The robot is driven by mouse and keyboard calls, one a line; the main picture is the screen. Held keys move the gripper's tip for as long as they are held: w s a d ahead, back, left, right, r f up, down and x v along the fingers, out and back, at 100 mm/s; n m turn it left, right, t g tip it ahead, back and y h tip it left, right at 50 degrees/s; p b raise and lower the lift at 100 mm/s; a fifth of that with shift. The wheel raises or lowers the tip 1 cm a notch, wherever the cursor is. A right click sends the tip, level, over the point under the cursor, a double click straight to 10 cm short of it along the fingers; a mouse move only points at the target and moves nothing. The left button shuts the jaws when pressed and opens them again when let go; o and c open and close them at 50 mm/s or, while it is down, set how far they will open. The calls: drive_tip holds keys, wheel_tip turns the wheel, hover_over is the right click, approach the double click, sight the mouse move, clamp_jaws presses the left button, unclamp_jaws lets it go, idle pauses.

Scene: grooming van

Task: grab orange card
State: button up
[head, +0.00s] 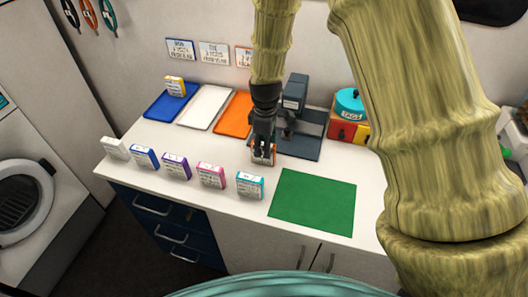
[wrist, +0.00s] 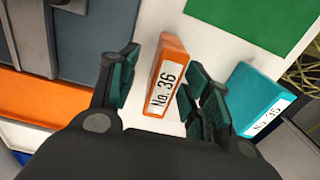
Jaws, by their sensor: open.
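The orange card (wrist: 167,75) is an upright orange block with a white label reading "No. 36". In the wrist view it stands between the two open fingers of my gripper (wrist: 160,85), and a gap shows on its left side. The right finger is close to it; I cannot tell if they touch. In the head view the orange card (head: 263,154) is on the white counter, partly hidden behind my gripper (head: 263,148).
A teal card (head: 250,185) stands to the left of a green mat (head: 313,201). Pink (head: 211,175), purple, blue and white cards line the front edge. Behind are an orange tray (head: 233,115), a dark stamping device (head: 296,92) and a box with a teal lid (head: 350,104).

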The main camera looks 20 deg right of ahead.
drive_tip(key=shift+a+f+p, duration=0.25)
drive_tip(key=shift+f+p, duration=0.25)
drive_tip(key=shift+f, duration=0.25)
drive_tip(key=shift+f+p, duration=0.5)
drive_tip(key=shift+f, duration=1)
drive_tip(key=shift+s+a, duration=0.1)
drive_tip(key=shift+c, duration=0.4)
clamp_jaws()
